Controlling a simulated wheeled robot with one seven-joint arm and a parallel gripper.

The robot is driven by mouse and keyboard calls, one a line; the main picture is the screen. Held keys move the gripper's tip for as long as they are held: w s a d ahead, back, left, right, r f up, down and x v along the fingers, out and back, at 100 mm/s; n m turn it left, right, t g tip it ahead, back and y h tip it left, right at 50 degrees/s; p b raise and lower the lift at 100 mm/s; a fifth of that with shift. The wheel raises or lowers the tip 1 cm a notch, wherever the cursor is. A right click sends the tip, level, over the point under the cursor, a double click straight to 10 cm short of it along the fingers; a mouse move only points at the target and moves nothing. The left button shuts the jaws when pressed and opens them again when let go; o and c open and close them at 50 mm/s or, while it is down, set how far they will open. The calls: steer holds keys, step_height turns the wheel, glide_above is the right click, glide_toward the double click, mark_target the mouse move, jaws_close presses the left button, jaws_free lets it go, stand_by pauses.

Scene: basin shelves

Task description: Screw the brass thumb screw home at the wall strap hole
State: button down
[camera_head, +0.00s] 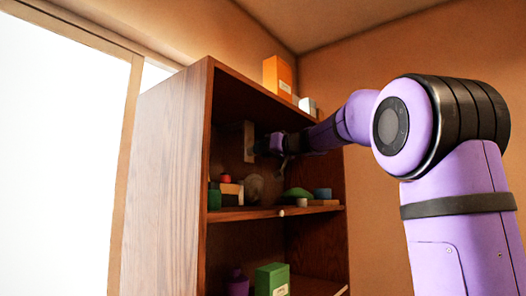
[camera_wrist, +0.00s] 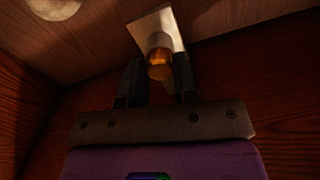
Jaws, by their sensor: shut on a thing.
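The brass thumb screw (camera_wrist: 159,68) shows in the wrist view as a short golden knob between the two dark fingers of my gripper (camera_wrist: 158,84), which is shut on it. Its far end meets or nearly meets a pale strap plate (camera_wrist: 158,22); I cannot tell how deep it sits. The strap hole is hidden behind the screw. In the head view the plate (camera_head: 248,141) is on the inner wall of the upper shelf bay, and my gripper (camera_head: 266,146) is just to its right. The screw is too small and dark to make out there.
The wooden shelf unit (camera_head: 168,170) encloses my arm's end closely. Below it, the middle shelf (camera_head: 270,213) holds a green domed thing (camera_head: 298,192), a blue block (camera_head: 322,193) and other small items. An orange box (camera_head: 277,76) stands on top; a green box (camera_head: 272,279) is lower down.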

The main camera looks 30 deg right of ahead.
steer(key=c, duration=1.1)
jaws_free()
steer(key=shift+c, duration=0.2)
steer(key=v, duration=0.7)
